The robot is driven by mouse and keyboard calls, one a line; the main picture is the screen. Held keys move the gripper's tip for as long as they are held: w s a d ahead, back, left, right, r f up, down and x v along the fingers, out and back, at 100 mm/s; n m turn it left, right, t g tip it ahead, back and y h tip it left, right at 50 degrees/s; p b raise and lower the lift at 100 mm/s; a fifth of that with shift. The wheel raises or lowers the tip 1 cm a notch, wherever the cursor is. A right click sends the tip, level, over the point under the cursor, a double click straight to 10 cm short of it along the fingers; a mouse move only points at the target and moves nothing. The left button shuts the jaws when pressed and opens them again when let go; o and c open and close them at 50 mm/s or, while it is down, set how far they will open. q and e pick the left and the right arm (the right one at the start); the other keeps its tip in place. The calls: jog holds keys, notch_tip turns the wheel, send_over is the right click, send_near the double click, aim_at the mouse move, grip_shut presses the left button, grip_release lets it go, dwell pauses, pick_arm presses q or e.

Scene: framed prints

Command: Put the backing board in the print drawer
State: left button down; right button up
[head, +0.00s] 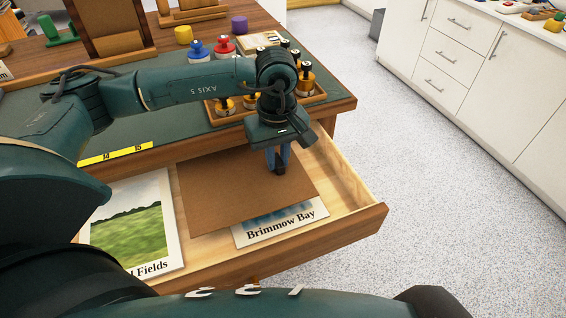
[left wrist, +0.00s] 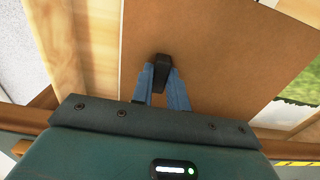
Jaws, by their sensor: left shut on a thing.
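The backing board (head: 225,190) is a flat brown sheet inside the open print drawer (head: 345,232). It lies over part of a print lettered "Brimmow Bay" (head: 280,226); I cannot tell whether it touches the print. My left gripper (head: 280,168) points down at the board's right part and is shut on a small dark piece there, which seems to be the board's grip. The left wrist view shows the blue fingers closed on this dark grip (left wrist: 162,72) against the brown board (left wrist: 215,45). My right gripper is not in view.
A print with a green field (head: 130,235) lies in the drawer's left part. White cabinets (head: 480,60) stand right, across open floor.

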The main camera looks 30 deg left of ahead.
pick_arm(q)
jog(key=shift+w+d, duration=0.4)
jog(key=shift+w, duration=0.1)
notch_tip(320, 180, down, 4)
jog(key=shift+r, duration=0.2)
jog(key=c, duration=1.4)
grip_release()
jog(key=shift+o, duration=0.2)
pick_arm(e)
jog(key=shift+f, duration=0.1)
pick_arm(q)
jog(key=shift+r, duration=0.1)
notch_tip(320, 180, up, 12)
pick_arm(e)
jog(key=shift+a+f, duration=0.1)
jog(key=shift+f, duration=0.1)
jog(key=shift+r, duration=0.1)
